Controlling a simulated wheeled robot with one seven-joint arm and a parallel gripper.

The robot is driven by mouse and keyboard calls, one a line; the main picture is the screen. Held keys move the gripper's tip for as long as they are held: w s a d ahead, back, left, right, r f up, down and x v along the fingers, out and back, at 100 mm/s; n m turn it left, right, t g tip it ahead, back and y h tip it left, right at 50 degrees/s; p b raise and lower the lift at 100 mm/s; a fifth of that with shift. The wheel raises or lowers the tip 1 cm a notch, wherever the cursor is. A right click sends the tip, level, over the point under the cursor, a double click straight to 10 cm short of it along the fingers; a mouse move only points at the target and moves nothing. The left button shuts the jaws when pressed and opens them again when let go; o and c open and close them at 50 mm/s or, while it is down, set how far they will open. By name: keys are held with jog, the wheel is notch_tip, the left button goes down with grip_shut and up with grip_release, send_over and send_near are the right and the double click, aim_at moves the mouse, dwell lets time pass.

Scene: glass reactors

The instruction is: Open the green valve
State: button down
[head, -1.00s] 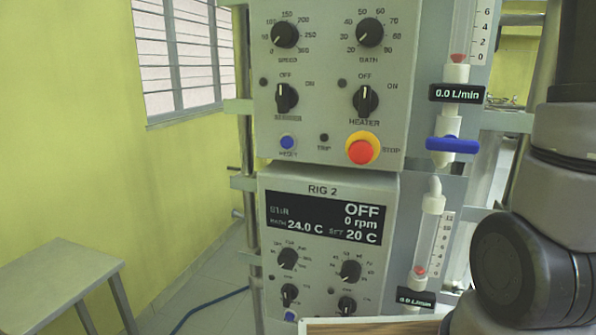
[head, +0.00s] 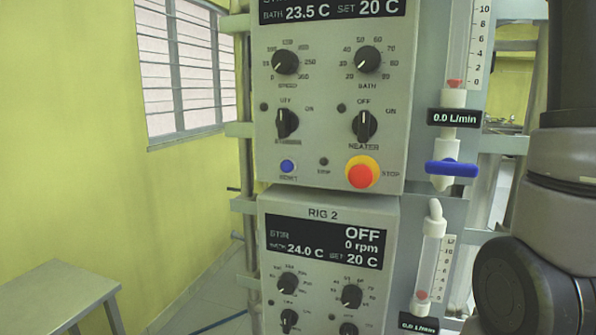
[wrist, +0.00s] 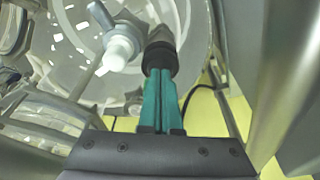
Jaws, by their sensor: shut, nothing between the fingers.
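No green valve can be made out in either view. My gripper (wrist: 158,78) shows in the wrist view as two teal fingers side by side, shut and empty. A black fitting (wrist: 160,58) lies just beyond the fingertips; I cannot tell whether they touch it. A white valve-like fitting (wrist: 120,48) is up and left of the fingers. In the head view, a blue valve handle (head: 452,168) lies crosswise under the upper flow meter (head: 455,118). The gripper is out of the head view; only my arm shows at the right edge.
An upper control panel (head: 330,100) and a lower RIG 2 panel (head: 325,215) stand mid-view, with knobs and a red stop button (head: 361,171). A lower flow meter (head: 431,260) is beside them. A grey bench (head: 60,295) stands at left, with open floor between.

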jog(key=shift+w+d, duration=0.35)
jog(key=shift+w, duration=0.15)
jog(key=shift+d, duration=0.15)
dwell(0.3)
jog(key=w+a+v, duration=0.1)
jog(key=v, duration=0.4)
jog(key=shift+s+d+r, duration=0.2)
jog(key=shift+d+r, duration=0.1)
jog(key=shift+r, duration=0.25)
